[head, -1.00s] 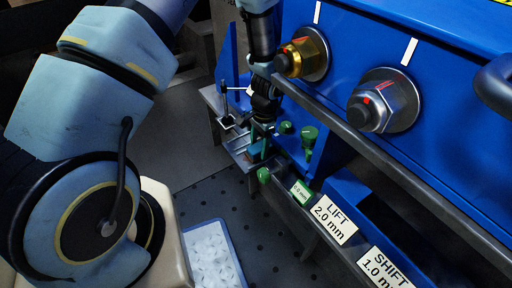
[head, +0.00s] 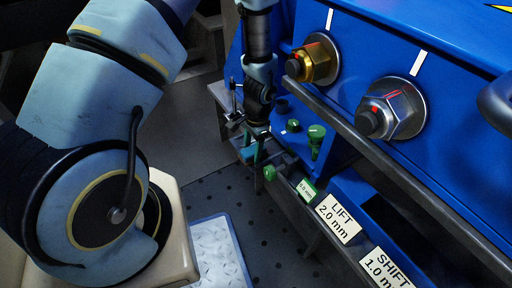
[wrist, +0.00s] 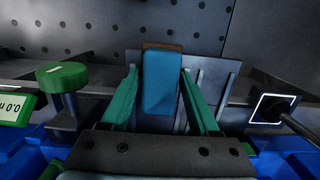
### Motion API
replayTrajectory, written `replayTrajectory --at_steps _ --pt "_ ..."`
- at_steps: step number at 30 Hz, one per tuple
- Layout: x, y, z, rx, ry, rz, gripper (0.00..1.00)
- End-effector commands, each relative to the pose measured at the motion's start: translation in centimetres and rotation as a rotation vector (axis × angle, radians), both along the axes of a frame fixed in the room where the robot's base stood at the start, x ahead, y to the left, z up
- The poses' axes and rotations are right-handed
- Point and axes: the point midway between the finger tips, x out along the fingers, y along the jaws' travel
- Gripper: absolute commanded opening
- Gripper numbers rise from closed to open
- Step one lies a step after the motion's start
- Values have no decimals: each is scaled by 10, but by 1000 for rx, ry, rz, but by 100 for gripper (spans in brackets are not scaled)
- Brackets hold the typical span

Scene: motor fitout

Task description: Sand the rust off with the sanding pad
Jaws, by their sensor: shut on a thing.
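My gripper (wrist: 160,72) has teal fingers and is shut on the sanding pad (wrist: 162,85), a blue block with a brown edge at its far end. In the head view my gripper (head: 252,155) points down beside the front of the blue machine (head: 440,65), left of the green knobs. The pad is mostly hidden there. Grey metal plates (wrist: 215,85) show behind and beside the pad in the wrist view; I cannot tell whether the pad touches them. I cannot make out any rust in either view.
A green knob (wrist: 62,77) stands close left of my gripper in the wrist view. A dark, white-outlined square (wrist: 265,108) lies to the right. A long dark rail (head: 380,150) and LIFT (head: 338,217) and SHIFT (head: 390,268) labels run along the machine. Perforated floor lies below.

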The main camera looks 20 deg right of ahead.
Motion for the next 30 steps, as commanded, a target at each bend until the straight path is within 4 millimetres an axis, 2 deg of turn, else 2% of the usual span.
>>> replayTrajectory --at_steps 5,14,23,30 --pt "0 -1 -1 5 2 0 17" --pt "4 -21 1 1 0 -2 17" --pt "5 -29 0 3 2 -1 17" --pt "9 -46 -2 -3 0 -2 17"
